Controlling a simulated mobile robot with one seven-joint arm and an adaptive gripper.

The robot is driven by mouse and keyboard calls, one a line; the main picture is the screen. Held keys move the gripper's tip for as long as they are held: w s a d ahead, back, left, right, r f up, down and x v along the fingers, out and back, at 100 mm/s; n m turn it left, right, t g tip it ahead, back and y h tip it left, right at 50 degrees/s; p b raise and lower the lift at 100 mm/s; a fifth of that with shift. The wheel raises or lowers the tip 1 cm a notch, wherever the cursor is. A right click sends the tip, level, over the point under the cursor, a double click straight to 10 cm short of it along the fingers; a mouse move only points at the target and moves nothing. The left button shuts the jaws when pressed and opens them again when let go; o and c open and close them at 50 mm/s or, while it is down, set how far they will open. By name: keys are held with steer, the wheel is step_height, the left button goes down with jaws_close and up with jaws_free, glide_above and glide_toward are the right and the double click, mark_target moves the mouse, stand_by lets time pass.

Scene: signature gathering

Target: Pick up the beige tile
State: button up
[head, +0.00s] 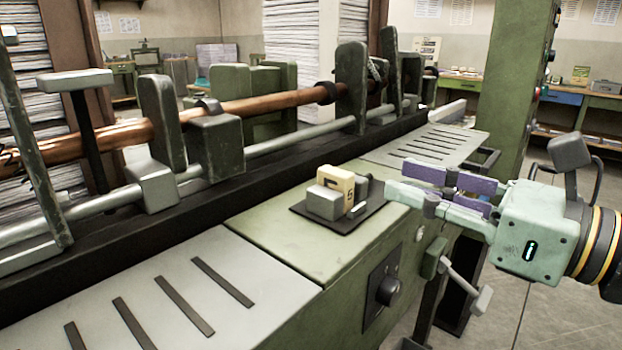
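The beige tile (346,181) stands upright on a small black tray (344,222) on the green machine top, with dark markings on its faces. A light grey block (323,202) stands against its front left, and a darker grey block (361,188) is behind it on the right. Part of the tile is hidden by the grey block. My gripper (398,182) reaches in from the right, its fingertips a little to the right of the tile and apart from it. Its two fingers look spread with a gap between them, and nothing shows between them.
A long machine with copper and steel bars (270,104) and upright green brackets (351,88) runs behind the tray. Slotted grey plates (180,290) lie to the left and right. A black knob (388,291) and a lever (466,285) project from the front side. The green top (285,240) left of the tray is clear.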

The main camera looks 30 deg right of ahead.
mark_target(351, 177)
steer(key=x, duration=0.4)
steer(key=shift+f+p+x, duration=0.2)
steer(key=shift+p+x, duration=0.15)
steer(key=shift+x, duration=1.2)
steer(key=shift+f+p+x, duration=0.25)
steer(key=shift+p+x, duration=0.05)
steer(key=shift+x, duration=1.2)
steer(key=shift+a, duration=0.1)
steer(key=shift+c, duration=0.2)
jaws_close()
